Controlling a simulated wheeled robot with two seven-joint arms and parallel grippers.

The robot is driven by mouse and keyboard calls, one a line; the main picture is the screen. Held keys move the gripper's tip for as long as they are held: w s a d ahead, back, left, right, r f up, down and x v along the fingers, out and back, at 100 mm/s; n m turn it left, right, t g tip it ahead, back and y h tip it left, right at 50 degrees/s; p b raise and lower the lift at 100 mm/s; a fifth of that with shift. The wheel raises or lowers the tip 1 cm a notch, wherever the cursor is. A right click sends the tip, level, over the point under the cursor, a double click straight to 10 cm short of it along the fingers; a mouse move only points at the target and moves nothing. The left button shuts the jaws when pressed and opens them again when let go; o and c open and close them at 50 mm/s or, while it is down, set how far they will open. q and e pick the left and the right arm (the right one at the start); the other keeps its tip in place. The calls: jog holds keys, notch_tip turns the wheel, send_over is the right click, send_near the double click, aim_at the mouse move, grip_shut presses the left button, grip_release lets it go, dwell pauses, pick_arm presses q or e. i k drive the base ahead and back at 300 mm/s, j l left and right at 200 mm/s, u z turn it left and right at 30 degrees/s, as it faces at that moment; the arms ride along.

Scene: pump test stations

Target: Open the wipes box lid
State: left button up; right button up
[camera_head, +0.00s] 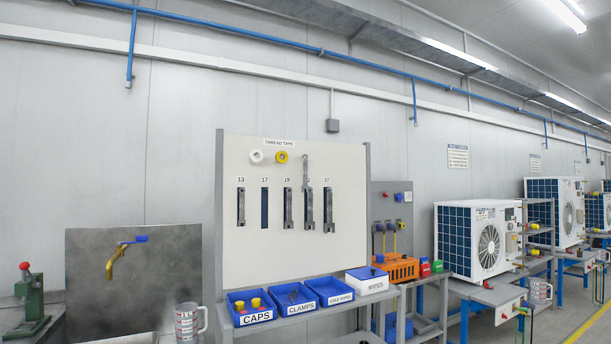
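The wipes box (370,282) stands at the right end of the bench shelf below the white tool board. It is a small white and blue box with the label WIPES on its front. A blue area shows on its top, and I see no raised lid; the box is too small in view to tell the lid's details. Neither of my grippers is in the picture.
Left of the box are blue bins marked CAPS (257,318) and CLAMPS (301,309), and a third blue bin (330,292). An orange crate (397,268) is close behind right. Wrenches hang on the board (262,180). A measuring jug (187,323) stands at lower left.

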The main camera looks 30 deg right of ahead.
aim_at(362, 274)
jog(key=z, duration=1.25)
jog(key=i+z, duration=0.5)
jog(key=z, duration=0.15)
jog(key=i+j+z, duration=0.15)
jog(key=z, duration=0.2)
jog(key=i+j, duration=0.05)
